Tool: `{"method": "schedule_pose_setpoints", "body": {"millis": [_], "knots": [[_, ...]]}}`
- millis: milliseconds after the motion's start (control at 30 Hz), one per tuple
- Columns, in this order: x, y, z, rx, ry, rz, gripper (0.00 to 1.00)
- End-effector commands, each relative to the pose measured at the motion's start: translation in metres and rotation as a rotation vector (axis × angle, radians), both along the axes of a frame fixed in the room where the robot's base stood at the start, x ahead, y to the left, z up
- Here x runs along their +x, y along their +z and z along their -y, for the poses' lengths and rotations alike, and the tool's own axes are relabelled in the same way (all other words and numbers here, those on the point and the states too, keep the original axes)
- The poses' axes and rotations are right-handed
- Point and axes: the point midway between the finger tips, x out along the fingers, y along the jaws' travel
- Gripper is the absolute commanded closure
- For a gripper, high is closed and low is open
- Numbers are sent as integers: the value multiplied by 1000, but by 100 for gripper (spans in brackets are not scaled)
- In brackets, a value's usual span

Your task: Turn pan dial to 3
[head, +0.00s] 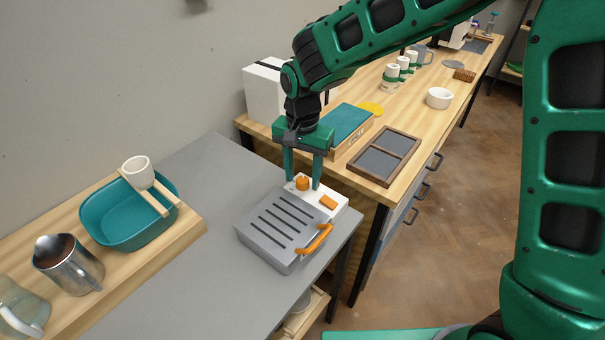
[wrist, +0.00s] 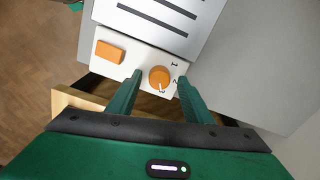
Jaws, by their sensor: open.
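The pan dial (head: 302,183) is a round orange knob on the white control panel (wrist: 135,62) of a grey slotted pan unit (head: 283,226). In the wrist view the dial (wrist: 160,77) has the numbers 1, 2 and 3 around its right and lower side. A small pale mark on the dial's lower edge points toward the 3. My gripper (head: 303,185) is open and points down over the panel. In the wrist view its fingertips (wrist: 160,76) are on either side of the dial, with a visible gap on each side.
An orange rectangular button (head: 328,202) sits beside the dial, and an orange handle (head: 316,240) is at the unit's front. A wooden shelf with a teal basin (head: 125,225) and a metal pitcher (head: 68,262) stands left. The grey tabletop (head: 165,285) between is clear.

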Motion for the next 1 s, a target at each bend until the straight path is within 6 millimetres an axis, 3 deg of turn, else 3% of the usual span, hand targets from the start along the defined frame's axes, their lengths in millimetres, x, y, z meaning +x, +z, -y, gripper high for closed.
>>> {"method": "schedule_pose_setpoints", "body": {"millis": [267,700,1000], "knots": [[0,17,0,1,1,1,54],[2,92,0,1,0,2,54],[1,108,0,-1,0,-1,54]]}}
